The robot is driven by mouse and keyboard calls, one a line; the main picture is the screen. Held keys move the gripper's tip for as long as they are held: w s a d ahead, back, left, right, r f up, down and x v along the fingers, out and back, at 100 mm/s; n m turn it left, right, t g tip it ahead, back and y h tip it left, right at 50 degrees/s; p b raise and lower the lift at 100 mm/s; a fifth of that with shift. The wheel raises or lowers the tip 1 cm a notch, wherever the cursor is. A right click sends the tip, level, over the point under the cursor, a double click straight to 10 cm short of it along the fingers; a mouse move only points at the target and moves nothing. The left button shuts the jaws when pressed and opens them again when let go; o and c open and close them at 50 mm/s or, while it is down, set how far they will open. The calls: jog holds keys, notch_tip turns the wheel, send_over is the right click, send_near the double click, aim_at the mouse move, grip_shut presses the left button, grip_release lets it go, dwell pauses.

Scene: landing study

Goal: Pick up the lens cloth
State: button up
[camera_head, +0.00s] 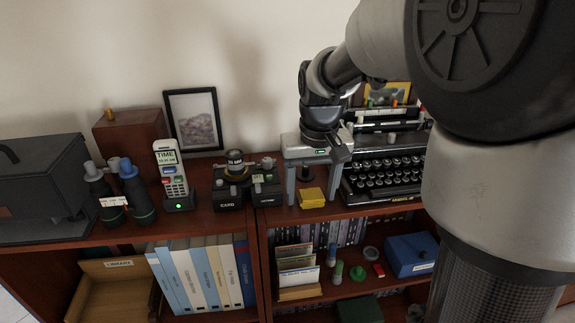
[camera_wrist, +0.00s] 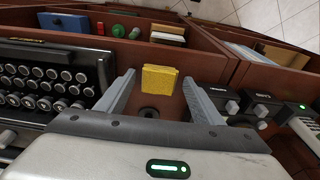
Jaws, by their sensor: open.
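The lens cloth looks like a small yellow square pad (camera_head: 311,197) lying on the shelf top, near its front edge. It also shows in the wrist view (camera_wrist: 160,79), between the two fingers and just beyond the palm. My gripper (camera_head: 307,198) points down over the shelf top with its fingers spread. In the wrist view my gripper (camera_wrist: 158,84) is open, with one finger on each side of the yellow pad and a gap on both sides. I cannot tell how far the fingertips are above the shelf.
A black typewriter (camera_head: 387,172) stands close on the right of my gripper. A cordless phone (camera_head: 171,175), binoculars (camera_head: 135,190) and a framed picture (camera_head: 193,120) are farther left. A dark round object (camera_wrist: 149,113) sits under the palm.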

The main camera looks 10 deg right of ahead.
aim_at(311, 195)
jog(key=shift+c, duration=0.4)
jog(key=c, duration=1)
jog(key=shift+c, duration=0.2)
notch_tip(311, 195, up, 10)
jog(key=p, duration=0.1)
